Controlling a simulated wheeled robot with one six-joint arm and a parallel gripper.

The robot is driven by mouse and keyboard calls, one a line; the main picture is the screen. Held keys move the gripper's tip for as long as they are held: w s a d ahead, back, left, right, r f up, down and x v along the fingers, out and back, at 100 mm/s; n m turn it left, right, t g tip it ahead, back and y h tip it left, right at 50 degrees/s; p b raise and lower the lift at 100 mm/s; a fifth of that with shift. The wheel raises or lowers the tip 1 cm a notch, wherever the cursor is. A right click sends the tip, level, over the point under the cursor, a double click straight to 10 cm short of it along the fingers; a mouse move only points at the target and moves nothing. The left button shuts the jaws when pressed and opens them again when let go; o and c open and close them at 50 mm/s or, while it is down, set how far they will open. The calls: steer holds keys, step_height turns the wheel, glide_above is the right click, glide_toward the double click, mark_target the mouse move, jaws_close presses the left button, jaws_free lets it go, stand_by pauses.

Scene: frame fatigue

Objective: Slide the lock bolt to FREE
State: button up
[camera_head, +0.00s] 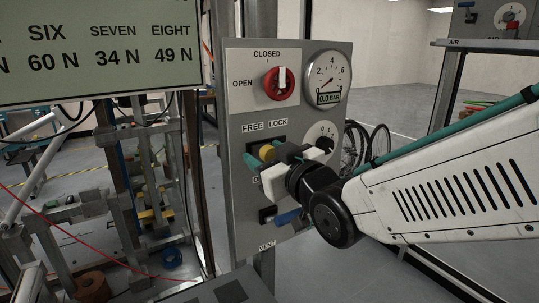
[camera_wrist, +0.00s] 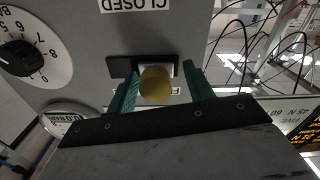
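The lock bolt's yellow knob (camera_head: 267,153) stands out from a dark slot under the FREE and LOCK labels on the grey panel (camera_head: 240,110). In the wrist view, which is upside down, the knob (camera_wrist: 155,85) sits between the two green fingers of my gripper (camera_wrist: 160,88). The left finger is close to it, and a gap shows at the right finger. The dark slot (camera_wrist: 120,66) shows mostly left of the knob, with pale metal behind the knob. In the head view my gripper (camera_head: 265,162) is at the panel, its fingers astride the knob. Touch cannot be told.
A red rotary switch (camera_head: 281,82) marked OPEN and CLOSED and a pressure gauge (camera_head: 327,77) reading 0.0 bar are above. A dial (camera_head: 320,132) is right of the bolt. A blue handle (camera_head: 288,217) is below, near VENT. A sign with force values (camera_head: 95,45) hangs at left.

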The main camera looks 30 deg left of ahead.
steer(key=v, duration=0.8)
steer(key=shift+w, duration=0.1)
stand_by(0.3)
